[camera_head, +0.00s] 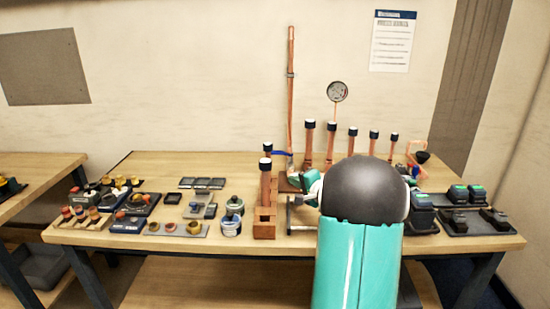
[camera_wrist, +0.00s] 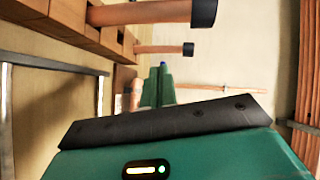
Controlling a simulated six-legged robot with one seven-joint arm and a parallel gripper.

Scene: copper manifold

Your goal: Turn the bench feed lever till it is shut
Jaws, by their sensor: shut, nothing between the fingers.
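The bench feed lever (camera_head: 281,153) is a small blue handle at the foot of the tall upright copper pipe (camera_head: 290,85) in the head view. My gripper (camera_head: 307,180) is close to the lever's right, low over the bench; my arm hides much of the space behind it. In the wrist view, my gripper (camera_wrist: 158,72) has its teal fingers shut with nothing between them. A bit of blue, probably the lever, shows just beyond the fingers. I cannot tell whether they touch it, nor the lever's exact angle.
A wooden rack with black-capped copper stubs (camera_head: 266,205) stands left of my arm. More capped copper pipes (camera_head: 331,140) and a round gauge (camera_head: 337,92) stand behind. Small parts and trays (camera_head: 180,229) cover the bench's left; black-and-green boxes (camera_head: 467,193) stand at right.

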